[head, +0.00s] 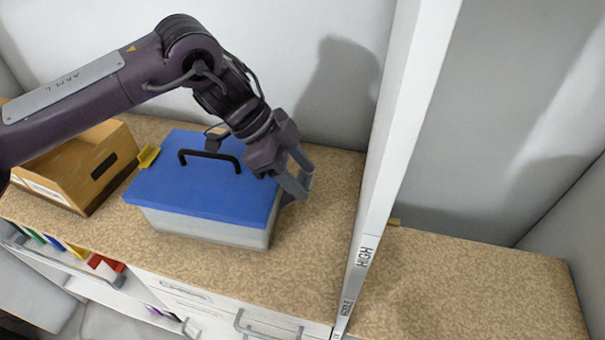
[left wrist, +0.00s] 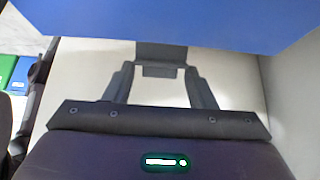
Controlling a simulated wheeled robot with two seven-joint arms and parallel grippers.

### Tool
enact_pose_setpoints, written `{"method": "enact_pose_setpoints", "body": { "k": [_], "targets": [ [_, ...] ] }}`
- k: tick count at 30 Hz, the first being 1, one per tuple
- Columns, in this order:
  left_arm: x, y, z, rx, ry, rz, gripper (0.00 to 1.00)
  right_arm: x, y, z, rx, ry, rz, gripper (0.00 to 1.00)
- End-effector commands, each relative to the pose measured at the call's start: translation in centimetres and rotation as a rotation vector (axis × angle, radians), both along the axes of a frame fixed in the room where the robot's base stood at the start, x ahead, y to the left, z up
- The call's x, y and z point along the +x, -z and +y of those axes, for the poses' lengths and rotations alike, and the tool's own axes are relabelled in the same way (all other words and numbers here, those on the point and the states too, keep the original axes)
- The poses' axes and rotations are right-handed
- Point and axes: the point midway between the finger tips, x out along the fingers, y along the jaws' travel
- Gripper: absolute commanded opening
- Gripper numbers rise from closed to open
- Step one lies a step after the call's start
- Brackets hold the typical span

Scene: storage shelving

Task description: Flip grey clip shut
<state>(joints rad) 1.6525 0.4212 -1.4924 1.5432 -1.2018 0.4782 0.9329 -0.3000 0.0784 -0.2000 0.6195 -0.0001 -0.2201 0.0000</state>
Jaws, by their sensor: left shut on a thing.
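A box with a blue lid (head: 205,185) and a pale grey body (head: 205,230) stands on the speckled counter, lid down on the body. The grey clip (left wrist: 160,52) is at the lid's edge in the left wrist view, on the box's right side in the head view. My left gripper (head: 298,183) is at that side, its fingers on either side of the clip's lower part, shut on it. Fingers and arm mostly hide the clip in the head view, so its exact angle is hard to tell. A yellow clip (head: 148,157) sticks out at the box's left side. My right gripper is out of view.
A black handle (head: 210,157) rises from the lid. A brown open carton (head: 85,165) stands close left of the box. A white upright post (head: 385,170) stands to the right, with bare counter (head: 325,220) between it and the box. A wall is behind.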

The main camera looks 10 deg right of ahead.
Motion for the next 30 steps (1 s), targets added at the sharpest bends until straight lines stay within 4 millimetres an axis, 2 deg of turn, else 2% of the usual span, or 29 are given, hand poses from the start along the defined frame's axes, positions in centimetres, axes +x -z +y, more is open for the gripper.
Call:
{"method": "enact_pose_setpoints", "body": {
  "k": [11,12,14,23,26,30],
  "targets": [
    [0.0,0.0,0.0,-0.006,-0.001,0.001,0.1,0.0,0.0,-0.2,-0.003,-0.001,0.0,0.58],
    [0.0,0.0,0.0,-0.006,-0.001,0.001,0.52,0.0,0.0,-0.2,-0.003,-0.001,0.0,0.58],
    [0.0,0.0,0.0,-0.006,-0.001,0.001,0.58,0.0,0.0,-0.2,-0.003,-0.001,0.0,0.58],
    [0.1,-0.2,0.1,-0.006,-0.001,0.001,0.58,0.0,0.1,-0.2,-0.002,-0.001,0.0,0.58],
    [0.3,-0.9,0.7,-0.005,-0.003,0.0,0.58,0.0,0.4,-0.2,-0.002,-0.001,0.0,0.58],
    [0.8,-2.8,2.0,-0.007,-0.004,-0.001,0.58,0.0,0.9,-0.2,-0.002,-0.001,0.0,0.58]
  ]
}}
